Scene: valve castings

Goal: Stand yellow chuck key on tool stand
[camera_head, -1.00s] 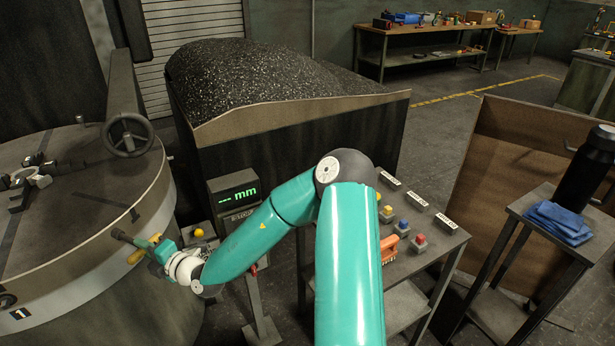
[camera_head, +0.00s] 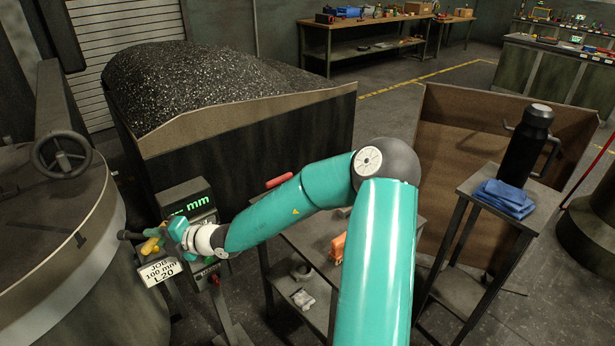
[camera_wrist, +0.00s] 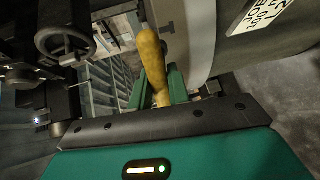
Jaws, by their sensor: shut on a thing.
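The yellow chuck key (camera_head: 150,246) is in my gripper (camera_head: 163,240), held up in the air at the left in the head view. A dark bar end of it points left. In the wrist view the yellow key (camera_wrist: 152,62) stands up between the green fingers, which are shut on it. A dark table (camera_head: 318,235) stands behind my arm, with an orange tool (camera_head: 338,248) on its top. My arm hides much of this top. I cannot tell for sure whether this table is the tool stand.
A readout (camera_head: 188,200) and a job sign (camera_head: 160,270) are close to my gripper. A round machine table (camera_head: 85,225) is at the left, a chip bin (camera_head: 250,125) behind. At right, a small stand (camera_head: 470,193) bears a black bottle (camera_head: 525,145) and blue cloth (camera_head: 503,198).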

